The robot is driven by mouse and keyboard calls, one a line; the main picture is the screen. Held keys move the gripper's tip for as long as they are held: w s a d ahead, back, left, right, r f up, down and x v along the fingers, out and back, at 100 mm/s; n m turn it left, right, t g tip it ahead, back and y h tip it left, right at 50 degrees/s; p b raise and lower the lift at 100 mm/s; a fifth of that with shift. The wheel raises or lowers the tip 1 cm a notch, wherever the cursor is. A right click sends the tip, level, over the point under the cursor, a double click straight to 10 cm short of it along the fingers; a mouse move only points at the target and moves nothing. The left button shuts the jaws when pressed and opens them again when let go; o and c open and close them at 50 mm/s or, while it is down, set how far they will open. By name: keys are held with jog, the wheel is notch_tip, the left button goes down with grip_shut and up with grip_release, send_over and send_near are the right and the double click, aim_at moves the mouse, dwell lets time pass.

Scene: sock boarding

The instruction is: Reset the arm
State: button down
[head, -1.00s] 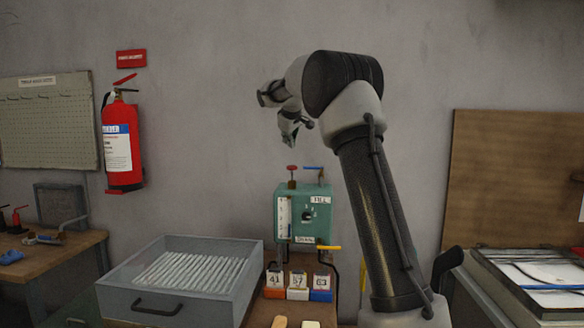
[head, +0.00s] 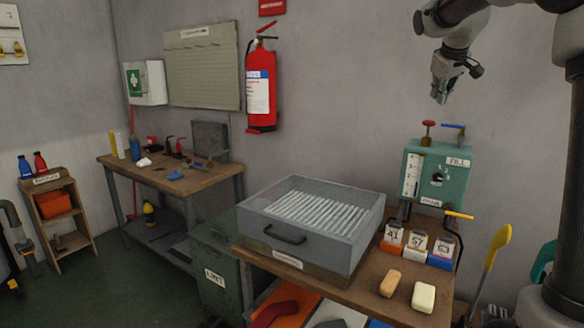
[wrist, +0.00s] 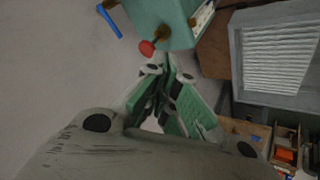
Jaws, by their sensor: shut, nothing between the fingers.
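My gripper (head: 439,93) hangs in the air at the upper right of the head view, pointing down, above the green FILL/DRAIN box (head: 439,172). It is shut and empty. In the wrist view its green fingers (wrist: 168,72) meet at the tips, with the box's red knob (wrist: 147,48) and blue lever (wrist: 109,20) seen beyond them. The gripper looks apart from the box.
A grey ribbed tray (head: 295,244) with a handle stands on the wooden bench (head: 365,294). Numbered blocks (head: 416,245), a tan block (head: 390,283) and a cream block (head: 423,297) lie to its right. A fire extinguisher (head: 261,88) hangs on the wall.

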jog(key=s+a+f+m+g+y, duration=0.1)
jog(key=s+f, duration=0.5)
jog(key=s, duration=0.7)
jog(key=s+a+f+m+g, duration=0.1)
jog(key=s+a+f, duration=0.3)
jog(key=s, duration=1)
jog(key=s+a+f+m+g+y, duration=0.1)
jog(key=s+a+f, duration=0.2)
jog(key=s+f, duration=0.5)
jog(key=s, duration=0.5)
jog(key=shift+s+a+y, duration=0.2)
jog(key=shift+a+y, duration=0.05)
jog(key=shift+y, duration=0.05)
